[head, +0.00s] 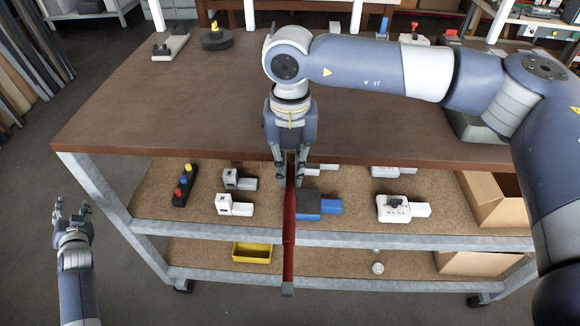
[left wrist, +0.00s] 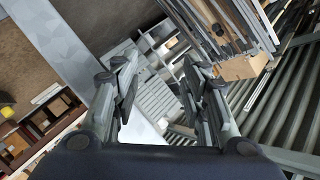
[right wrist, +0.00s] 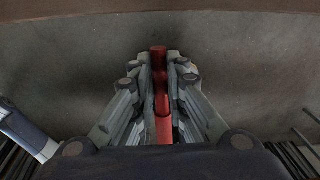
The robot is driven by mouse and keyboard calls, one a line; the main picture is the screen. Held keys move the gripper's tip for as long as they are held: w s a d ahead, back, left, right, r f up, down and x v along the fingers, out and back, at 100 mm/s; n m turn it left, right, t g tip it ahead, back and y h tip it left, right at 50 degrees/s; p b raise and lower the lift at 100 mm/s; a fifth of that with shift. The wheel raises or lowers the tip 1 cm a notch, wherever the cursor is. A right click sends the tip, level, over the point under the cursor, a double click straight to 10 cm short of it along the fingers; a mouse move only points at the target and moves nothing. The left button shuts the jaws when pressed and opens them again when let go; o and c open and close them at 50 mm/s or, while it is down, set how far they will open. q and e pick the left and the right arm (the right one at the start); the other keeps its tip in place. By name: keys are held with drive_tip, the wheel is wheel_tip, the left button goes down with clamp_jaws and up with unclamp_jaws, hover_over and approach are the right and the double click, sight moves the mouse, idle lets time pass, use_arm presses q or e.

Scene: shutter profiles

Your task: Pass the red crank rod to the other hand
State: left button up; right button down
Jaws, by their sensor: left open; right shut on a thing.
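The red crank rod (head: 289,236) is long and dark red and hangs almost straight down in front of the bench. My right gripper (head: 290,182) is shut on it near its upper end, at the front edge of the bench top. In the right wrist view the rod (right wrist: 160,88) runs between the two fingers (right wrist: 161,90). My left gripper (head: 72,208) is open and empty, low at the far left, well apart from the rod. In the left wrist view nothing is between its fingers (left wrist: 162,95).
The brown bench top (head: 160,115) has two shelves below. The upper shelf holds white and blue devices (head: 320,204) and a black button box (head: 185,186). A yellow bin (head: 252,252) is on the lower shelf. The floor between my left gripper and the bench is clear.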

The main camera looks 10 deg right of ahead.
use_arm(q)
drive_tip(key=s+d+f+g+h, duration=0.2)
drive_tip(key=s+d+f, duration=0.4)
drive_tip(key=f, duration=0.3)
drive_tip(key=s+d+f+g+h, duration=0.1)
drive_tip(key=s+d+f+g, duration=0.1)
drive_tip(key=s+d+f, duration=0.6)
drive_tip(key=s+d+f+g+h, duration=0.1)
drive_tip(key=s+d+f+h, duration=0.2)
drive_tip(key=f, duration=0.8)
drive_tip(key=s+d+f+g, duration=0.2)
drive_tip(key=s+d+f, duration=0.2)
drive_tip(key=s, duration=0.8)
drive_tip(key=s+d+f+g+h, duration=0.1)
drive_tip(key=s+d+f+g, duration=0.2)
drive_tip(key=s, duration=0.9)
drive_tip(key=s+d+f+g, duration=0.2)
drive_tip(key=s+d+f, duration=0.5)
drive_tip(key=s, duration=0.5)
drive_tip(key=shift+s+d+f+h, duration=0.15)
drive_tip(key=shift+s+f+h, duration=0.15)
drive_tip(key=shift+s+f, duration=0.1)
